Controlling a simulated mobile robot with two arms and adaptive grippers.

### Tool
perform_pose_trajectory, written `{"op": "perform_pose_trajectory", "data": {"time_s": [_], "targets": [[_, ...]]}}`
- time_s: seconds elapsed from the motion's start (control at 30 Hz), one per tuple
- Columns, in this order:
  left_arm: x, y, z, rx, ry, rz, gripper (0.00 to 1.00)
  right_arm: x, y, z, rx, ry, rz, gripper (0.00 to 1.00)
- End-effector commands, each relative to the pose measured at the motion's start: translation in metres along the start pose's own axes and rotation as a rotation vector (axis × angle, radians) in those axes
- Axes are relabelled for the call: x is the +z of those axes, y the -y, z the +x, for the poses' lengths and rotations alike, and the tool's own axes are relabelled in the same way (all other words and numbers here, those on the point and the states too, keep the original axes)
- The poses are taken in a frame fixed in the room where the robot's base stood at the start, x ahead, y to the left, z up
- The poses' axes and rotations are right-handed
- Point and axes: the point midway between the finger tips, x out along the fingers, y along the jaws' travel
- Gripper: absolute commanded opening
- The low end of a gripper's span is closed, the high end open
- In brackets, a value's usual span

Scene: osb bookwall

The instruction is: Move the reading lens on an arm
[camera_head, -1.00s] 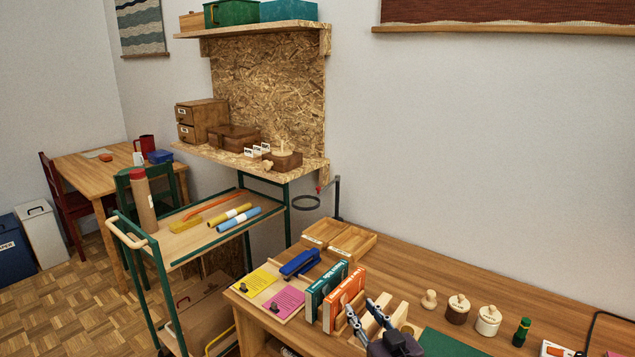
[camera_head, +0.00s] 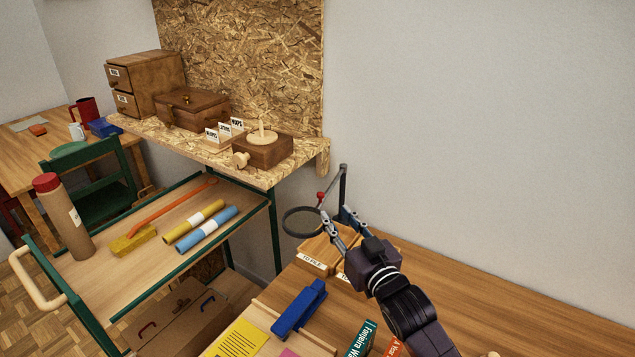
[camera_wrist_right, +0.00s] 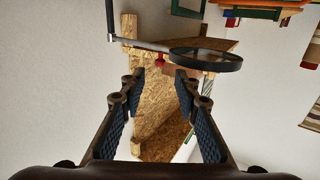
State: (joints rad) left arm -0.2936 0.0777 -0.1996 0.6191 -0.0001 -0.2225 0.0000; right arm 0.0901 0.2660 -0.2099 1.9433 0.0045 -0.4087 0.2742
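The reading lens (camera_head: 301,222) is a dark round ring on a jointed arm (camera_head: 344,188) with a red knob (camera_head: 320,196). It stands at the back of the desk, beside the OSB shelf. In the right wrist view the lens ring (camera_wrist_right: 207,60) and its arm cross ahead of the fingers, with the red knob (camera_wrist_right: 160,60) between and beyond the tips. My right gripper (camera_head: 334,226) is open and empty, just in front of the lens arm and right of the ring; it also shows in the right wrist view (camera_wrist_right: 159,76). My left gripper is out of view.
Wooden trays (camera_head: 322,247) lie below the right gripper. A blue stapler (camera_head: 299,308) and books (camera_head: 364,340) are nearer. The OSB shelf (camera_head: 284,172) holds a wooden box (camera_head: 262,149). A green-framed trolley (camera_head: 172,274) stands left. The wall right of the lens is bare.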

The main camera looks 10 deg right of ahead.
Motion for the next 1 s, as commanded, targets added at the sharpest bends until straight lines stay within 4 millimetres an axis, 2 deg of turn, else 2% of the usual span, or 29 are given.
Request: {"op": "perform_pose_trajectory", "data": {"time_s": [0.03,0.17,0.4,0.6,0.8,1.0], "targets": [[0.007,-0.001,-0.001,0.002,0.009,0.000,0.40,-0.001,0.000,0.001,-0.001,-0.001,0.000,0.29],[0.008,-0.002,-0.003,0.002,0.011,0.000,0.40,-0.002,0.000,0.011,0.000,-0.003,0.000,0.29],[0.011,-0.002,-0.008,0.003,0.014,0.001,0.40,-0.003,0.000,0.046,0.000,-0.003,0.001,0.29],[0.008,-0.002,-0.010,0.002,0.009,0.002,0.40,-0.002,0.000,0.069,0.000,-0.002,0.001,0.29],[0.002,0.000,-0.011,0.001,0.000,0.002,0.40,-0.001,0.001,0.077,0.000,-0.002,0.001,0.29],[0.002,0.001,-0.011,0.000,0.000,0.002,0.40,-0.001,0.000,0.078,0.000,-0.002,0.001,0.29]]}}
